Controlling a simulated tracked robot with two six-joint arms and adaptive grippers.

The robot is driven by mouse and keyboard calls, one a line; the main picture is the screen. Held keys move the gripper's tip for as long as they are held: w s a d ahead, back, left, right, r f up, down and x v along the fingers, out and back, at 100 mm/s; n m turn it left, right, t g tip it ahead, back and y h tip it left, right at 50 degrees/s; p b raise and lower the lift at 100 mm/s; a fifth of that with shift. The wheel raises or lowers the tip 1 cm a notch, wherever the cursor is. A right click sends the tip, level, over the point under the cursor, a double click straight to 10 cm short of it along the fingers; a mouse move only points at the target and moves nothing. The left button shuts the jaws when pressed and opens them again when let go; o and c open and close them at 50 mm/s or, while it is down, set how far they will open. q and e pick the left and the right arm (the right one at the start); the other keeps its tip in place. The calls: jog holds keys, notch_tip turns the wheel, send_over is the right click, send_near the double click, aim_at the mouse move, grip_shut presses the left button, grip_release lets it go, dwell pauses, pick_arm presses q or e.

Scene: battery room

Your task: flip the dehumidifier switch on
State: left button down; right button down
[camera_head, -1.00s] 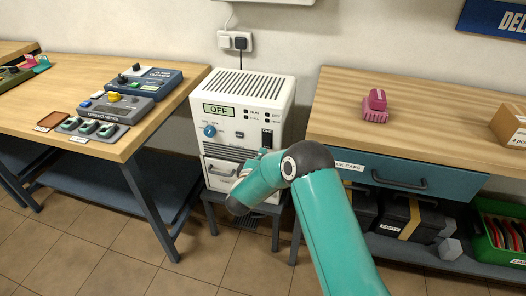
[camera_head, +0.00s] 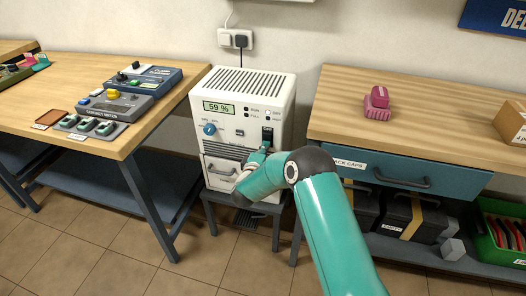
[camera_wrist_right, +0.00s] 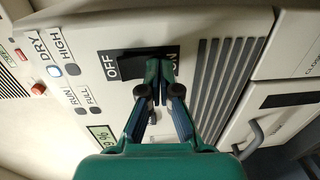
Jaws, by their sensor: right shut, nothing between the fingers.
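The white dehumidifier (camera_head: 247,92) stands on a low stand between the two benches. Its display (camera_head: 219,107) reads "59 %". The black rocker switch (camera_head: 267,134) is on the right of its front panel. In the right wrist view the switch (camera_wrist_right: 128,66) lies between the labels OFF and ON. My right gripper (camera_wrist_right: 156,80) is shut and empty, its fingertips at the ON side of the switch and partly covering it. Whether they touch is hard to tell. In the head view the right gripper (camera_head: 262,151) is just below the switch. My left gripper is not in view.
A blue knob (camera_head: 209,129) and a drawer handle (camera_head: 221,168) are on the dehumidifier's front. The left bench (camera_head: 60,85) carries meters; the right bench (camera_head: 440,108) has a pink object (camera_head: 376,101) and a drawer (camera_head: 410,175). A plug (camera_head: 240,41) sits in the wall socket.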

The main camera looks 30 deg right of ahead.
jog(key=shift+r, duration=0.1)
jog(key=shift+s, duration=0.1)
jog(key=f+v, duration=0.3)
jog(key=v, duration=1)
jog(key=shift+s+a+p, duration=0.2)
jog(key=shift+a+p, duration=0.1)
jog(key=shift+a, duration=0.1)
